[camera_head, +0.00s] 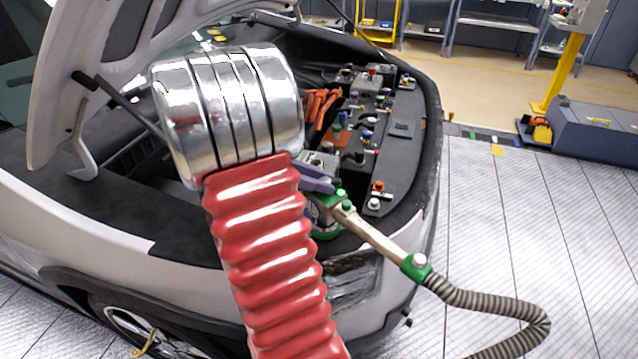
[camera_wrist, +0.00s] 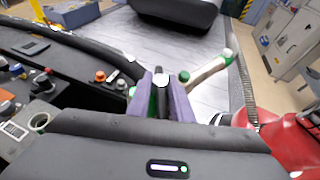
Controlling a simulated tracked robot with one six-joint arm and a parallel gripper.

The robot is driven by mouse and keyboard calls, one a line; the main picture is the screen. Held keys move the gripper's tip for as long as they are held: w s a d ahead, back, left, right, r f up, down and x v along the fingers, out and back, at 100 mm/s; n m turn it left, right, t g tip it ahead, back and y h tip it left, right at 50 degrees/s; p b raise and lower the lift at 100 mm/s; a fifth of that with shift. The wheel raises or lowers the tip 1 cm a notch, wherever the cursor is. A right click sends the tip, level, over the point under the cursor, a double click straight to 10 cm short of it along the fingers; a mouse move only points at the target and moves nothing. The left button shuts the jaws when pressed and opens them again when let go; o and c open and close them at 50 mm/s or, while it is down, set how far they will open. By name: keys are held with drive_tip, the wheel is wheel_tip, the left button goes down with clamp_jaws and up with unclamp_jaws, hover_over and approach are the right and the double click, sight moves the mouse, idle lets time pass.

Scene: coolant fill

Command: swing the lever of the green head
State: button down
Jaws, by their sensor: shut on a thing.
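The green head (camera_head: 330,200) sits at the front edge of the open engine bay in the head view, partly hidden behind my gripper. A pale straight tube (camera_head: 376,236) runs from it down to a green collar (camera_head: 415,267) with a ribbed hose. My gripper (camera_head: 318,182) is at the head, its purple-grey fingers mostly hidden behind my arm. In the wrist view, the fingers (camera_wrist: 162,98) are shut on a narrow dark bar with a light tip, seemingly the lever (camera_wrist: 162,80). Green parts show beside them. The lever's lower end is hidden.
A dark panel (camera_head: 400,150) with several coloured caps and fittings lies just behind the head, close to my gripper. Orange cables (camera_head: 318,107) lie further left. The raised hood (camera_head: 75,70) stands at left. The ribbed hose (camera_head: 500,300) hangs over clear floor at right.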

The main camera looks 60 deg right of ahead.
drive_tip(key=shift+w+a, duration=0.1)
idle(0.7)
drive_tip(key=c, duration=1.6)
unclamp_jaws()
drive_tip(key=shift+o, duration=0.2)
drive_tip(key=v, duration=1.3)
drive_tip(key=shift+w+r, duration=0.15)
drive_tip(key=shift+w, duration=0.2)
